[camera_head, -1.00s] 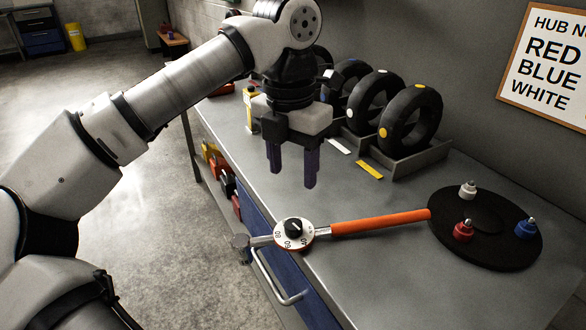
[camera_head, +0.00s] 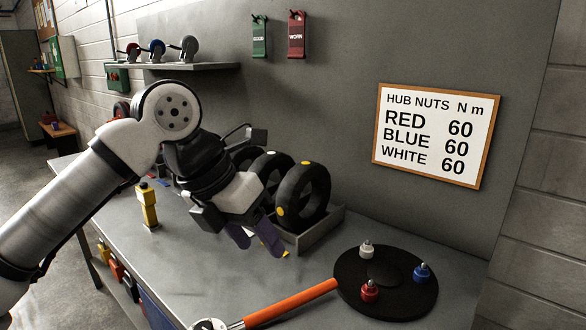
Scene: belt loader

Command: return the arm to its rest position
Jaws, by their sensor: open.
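My gripper (camera_head: 255,240) hangs from my raised arm over the workbench, in front of the tyre rack. Its two dark purple fingers are apart and nothing is seen between them. They point down and to the right. The torque wrench with its orange handle (camera_head: 292,302) lies on the bench (camera_head: 215,285) below and to the right of the gripper. The wrench's dial (camera_head: 208,325) is cut off by the bottom edge.
Several black tyres (camera_head: 302,195) stand in a rack (camera_head: 322,228) close behind my gripper. A black round plate (camera_head: 395,300) carries red (camera_head: 370,291), blue (camera_head: 421,272) and white (camera_head: 366,251) hub nuts. A yellow post (camera_head: 149,206) stands left. A sign (camera_head: 435,135) and shelf (camera_head: 190,67) are on the wall.

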